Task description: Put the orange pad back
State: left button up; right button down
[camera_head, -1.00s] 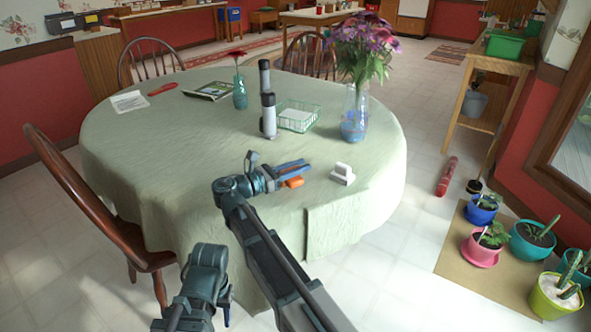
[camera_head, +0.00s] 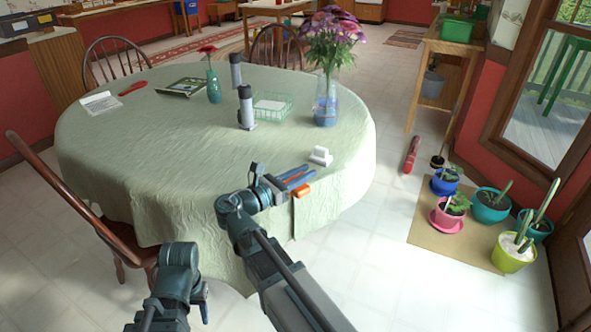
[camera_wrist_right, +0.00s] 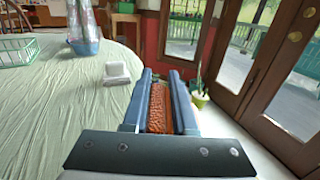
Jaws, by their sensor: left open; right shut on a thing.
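My right gripper (camera_head: 296,179) is shut on the orange pad (camera_head: 301,190), above the near right edge of the round table. In the right wrist view the pad (camera_wrist_right: 157,108) lies between the two blue fingers, with its orange, textured face showing. A small white block-like object (camera_head: 320,156) sits on the table just beyond the gripper; it also shows in the right wrist view (camera_wrist_right: 116,74), left of the fingers. My left gripper (camera_head: 204,308) hangs low in front of the table, empty and partly hidden by its own arm.
The table (camera_head: 110,165) has a pale green cloth. A green wire basket (camera_head: 270,106), a dark-topped cylinder (camera_head: 246,107) and a flower vase (camera_head: 326,100) stand farther back. A chair (camera_head: 70,200) is at left.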

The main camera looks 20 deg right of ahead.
notch_tip(320, 180, up, 25)
jog(key=p, duration=2.5)
notch_tip(320, 180, down, 25)
jog(key=b, duration=2.5)
jog(key=shift+s+f, duration=0.1)
jog(key=shift+f, duration=0.05)
